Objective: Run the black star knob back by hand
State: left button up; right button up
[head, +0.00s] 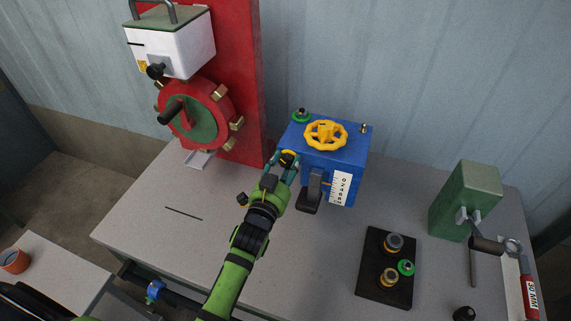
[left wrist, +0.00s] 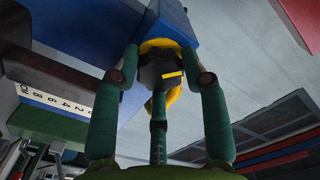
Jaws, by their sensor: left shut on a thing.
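The blue box (head: 335,168) stands on the grey table with a yellow handwheel (head: 326,135) on top and a white number scale (head: 341,188) on its front. My left gripper (head: 287,160) is at the box's left side, shut on a dark knob. In the left wrist view, this black knob (left wrist: 158,70) has a yellow mark and sits between the two teal fingers, with a yellow part behind it. My right gripper is in neither view.
A black tray (head: 370,282) with round parts lies to the right, near a green block (head: 466,200) with a crank. A red stand with a red wheel (head: 200,115) rises at the back left. The table's left part is mostly clear.

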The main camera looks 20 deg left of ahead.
pick_arm(q)
jog(key=shift+a+r, duration=0.1)
jog(key=o, duration=1.2)
jog(key=shift+w, duration=0.1)
jog(key=shift+c, duration=0.2)
jog(key=shift+s+f, duration=0.2)
jog(key=shift+s, duration=0.2)
jog(key=s, duration=1.1)
jog(key=shift+s+a, duration=0.15)
jog(key=shift+a, duration=0.05)
jog(key=shift+r, duration=0.1)
jog(key=s, duration=1.2)
jog(key=shift+a, duration=0.2)
